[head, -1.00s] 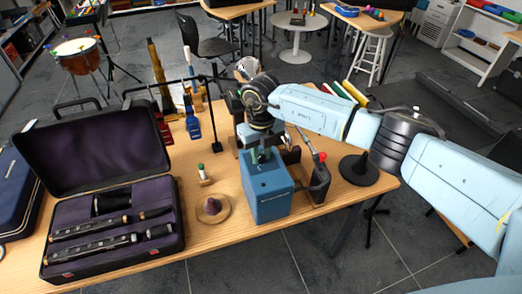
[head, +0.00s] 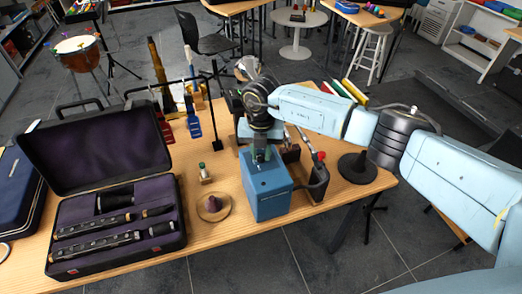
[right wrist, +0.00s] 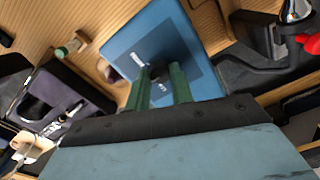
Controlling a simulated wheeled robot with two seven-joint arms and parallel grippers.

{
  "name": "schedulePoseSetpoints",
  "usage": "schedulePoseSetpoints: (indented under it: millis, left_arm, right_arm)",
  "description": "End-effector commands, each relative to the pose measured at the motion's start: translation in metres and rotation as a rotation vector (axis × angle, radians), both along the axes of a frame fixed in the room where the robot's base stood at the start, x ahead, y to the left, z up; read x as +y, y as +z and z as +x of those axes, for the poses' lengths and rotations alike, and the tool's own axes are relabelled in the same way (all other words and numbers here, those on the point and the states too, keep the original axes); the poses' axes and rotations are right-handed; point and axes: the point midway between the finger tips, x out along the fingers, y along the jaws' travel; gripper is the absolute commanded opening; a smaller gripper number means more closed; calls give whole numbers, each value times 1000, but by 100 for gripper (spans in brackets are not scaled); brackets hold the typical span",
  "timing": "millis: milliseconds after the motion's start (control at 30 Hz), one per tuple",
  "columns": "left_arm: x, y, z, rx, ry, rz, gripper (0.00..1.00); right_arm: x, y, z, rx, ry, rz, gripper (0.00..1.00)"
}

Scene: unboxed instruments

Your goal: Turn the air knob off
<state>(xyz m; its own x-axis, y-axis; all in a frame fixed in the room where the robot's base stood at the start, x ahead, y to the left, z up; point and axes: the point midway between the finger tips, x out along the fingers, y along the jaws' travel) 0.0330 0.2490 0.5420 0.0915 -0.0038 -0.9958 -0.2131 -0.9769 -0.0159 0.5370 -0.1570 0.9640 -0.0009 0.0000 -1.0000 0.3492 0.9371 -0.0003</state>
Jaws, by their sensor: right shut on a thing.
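The blue box (head: 268,195) stands on the wooden table under my right gripper. In the right wrist view, the blue box (right wrist: 195,60) shows a darker top panel with white lettering. A small black knob (right wrist: 158,73) sits on that panel between the green fingers. My right gripper (head: 262,155) points down at the box top, and it also shows in the right wrist view (right wrist: 160,80). It is shut on the black knob. In the head view the knob is hidden by the fingers. My left gripper is not in view.
An open black case (head: 115,240) with instrument pieces lies at the left. A round wooden stand (head: 213,207) and a small wooden block (head: 205,174) are left of the box. A red-tipped lever (head: 320,156) and a black round base (head: 357,168) are to its right.

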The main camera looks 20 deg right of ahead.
Motion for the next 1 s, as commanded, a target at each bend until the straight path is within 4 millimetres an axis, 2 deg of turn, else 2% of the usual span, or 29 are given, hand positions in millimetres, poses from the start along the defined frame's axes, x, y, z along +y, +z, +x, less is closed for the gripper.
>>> schedulePoseSetpoints:
  millis: [367,400,533,833,1000]
  left_arm:
    - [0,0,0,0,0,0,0]
    - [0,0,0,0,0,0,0]
    - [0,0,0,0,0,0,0]
    - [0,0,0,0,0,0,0]
    - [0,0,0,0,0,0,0]
  right_arm:
    - [0,1,1,-3,-3,0,0]
    - [0,1,1,-3,-3,0,28]
    - [0,1,1,-2,-2,0,45]
    - [0,2,1,-1,-2,1,45]
    - [-1,20,1,-4,-3,1,45]
